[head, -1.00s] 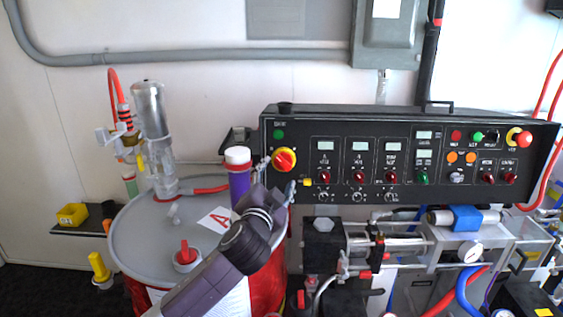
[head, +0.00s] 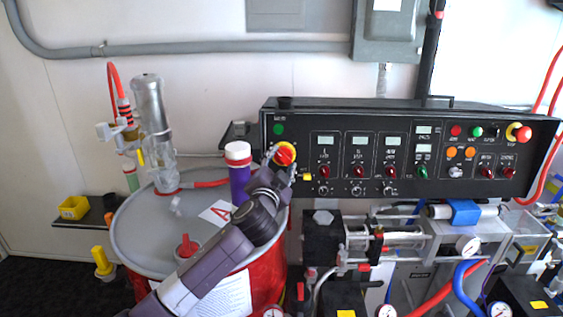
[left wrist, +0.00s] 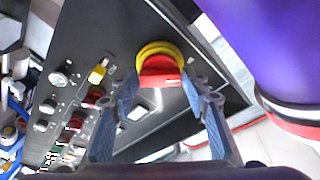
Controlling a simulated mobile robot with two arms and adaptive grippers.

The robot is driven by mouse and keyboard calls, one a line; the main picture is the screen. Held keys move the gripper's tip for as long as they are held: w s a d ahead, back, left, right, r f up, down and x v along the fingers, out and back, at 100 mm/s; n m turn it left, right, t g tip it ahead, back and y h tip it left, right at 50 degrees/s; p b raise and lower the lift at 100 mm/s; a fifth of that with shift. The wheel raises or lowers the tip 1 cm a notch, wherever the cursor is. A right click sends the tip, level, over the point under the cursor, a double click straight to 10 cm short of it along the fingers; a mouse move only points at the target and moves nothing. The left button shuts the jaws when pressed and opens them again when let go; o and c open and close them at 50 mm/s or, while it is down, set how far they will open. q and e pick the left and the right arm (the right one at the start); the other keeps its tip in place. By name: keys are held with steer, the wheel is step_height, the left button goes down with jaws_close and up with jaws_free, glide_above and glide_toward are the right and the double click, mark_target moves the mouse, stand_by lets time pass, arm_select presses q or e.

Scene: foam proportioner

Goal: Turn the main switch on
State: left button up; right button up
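The main switch (head: 286,154), a red rotary knob on a yellow round base, sits at the left end of the black control panel. My left gripper (head: 281,168) is right at it, covering its lower part in the head view. In the left wrist view the red knob and yellow ring (left wrist: 159,62) lie between the tips of my left gripper (left wrist: 160,84). The fingers are spread, one on each side of the knob. Whether a fingertip touches it, I cannot tell. My right gripper is in neither view.
The black control panel (head: 300,184) carries several other knobs, buttons and displays. A purple cylinder with a white cap (head: 239,175) stands close left of the gripper; it looms at upper right in the wrist view. The grey-lidded red drum (head: 135,235) lies under my left arm.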

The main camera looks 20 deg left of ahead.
arm_select(q)
steer(key=c, duration=0.6)
steer(key=shift+r+m+p, duration=0.15)
steer(key=shift+m+p, duration=0.25)
steer(key=shift+p, duration=0.35)
steer(key=m+p, duration=0.3)
steer(key=p, duration=0.1)
steer(key=m+g+h+p, duration=0.1)
steer(key=m+p, duration=0.2)
steer(key=p, duration=0.1)
steer(key=m+g+p, duration=0.1)
steer(key=m+p, duration=0.2)
steer(key=p, duration=0.2)
steer(key=shift+a+r+m+h, duration=0.15)
steer(key=shift+r+m+h, duration=0.15)
steer(key=shift+r+m, duration=0.1)
steer(key=m+g+p, duration=0.1)
steer(key=m, duration=0.1)
steer(key=shift+f+m, duration=0.15)
steer(key=shift+m, duration=0.15)
steer(key=m+g+y, duration=0.1)
steer(key=m, duration=0.3)
steer(key=shift+m, duration=0.4)
